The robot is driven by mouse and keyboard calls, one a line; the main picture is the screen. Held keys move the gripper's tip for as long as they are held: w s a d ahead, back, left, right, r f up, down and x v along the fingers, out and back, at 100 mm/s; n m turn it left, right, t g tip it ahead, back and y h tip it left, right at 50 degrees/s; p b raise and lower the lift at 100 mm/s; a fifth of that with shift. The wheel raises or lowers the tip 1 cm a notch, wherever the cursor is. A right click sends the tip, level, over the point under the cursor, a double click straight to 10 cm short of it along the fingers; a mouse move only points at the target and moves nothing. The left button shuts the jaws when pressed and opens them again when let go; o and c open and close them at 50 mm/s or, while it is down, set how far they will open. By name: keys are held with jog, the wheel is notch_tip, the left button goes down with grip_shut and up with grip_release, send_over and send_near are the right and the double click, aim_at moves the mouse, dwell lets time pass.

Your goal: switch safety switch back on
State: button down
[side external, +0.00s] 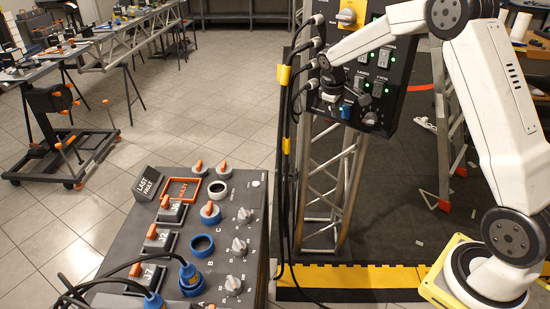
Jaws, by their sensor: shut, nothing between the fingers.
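A dark control panel (403,55) is mounted on a metal truss, with switches, small green lights and labels too small to read surely. I cannot tell for sure which switch is the safety switch. A yellow plate with a grey rotary knob (346,15) is at the panel's top left. Several rocker-type switches (381,56) sit at its right, beside green lights. My gripper (331,98) is shut and empty, in front of the panel's lower left, close to a blue part (345,111). My wrist hides some of the panel, and contact cannot be told.
Black cables with plugs (308,66) run along the panel's left edge and down the truss (325,185). A sloped console (225,250) with orange and grey knobs stands in front. Work tables (60,65) are at the back left. The tiled floor between is clear.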

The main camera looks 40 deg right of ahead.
jog(key=a+r, duration=0.3)
jog(key=r, duration=0.2)
jog(key=shift+s+a+r, duration=0.2)
jog(key=shift+s+a, duration=0.1)
jog(key=shift+s, duration=0.05)
jog(key=s+a+f+m+t+y, duration=0.1)
jog(key=s+a+f, duration=0.3)
jog(key=s+a, duration=0.4)
jog(key=s+a+f+m+t+y, duration=0.1)
jog(key=s+a+f+y, duration=0.1)
jog(key=s+a+f, duration=0.3)
jog(key=s+a, duration=0.4)
jog(key=s, duration=0.4)
jog(key=shift+a+y, duration=0.3)
jog(key=shift+y, duration=0.1)
jog(key=shift+w, duration=0.1)
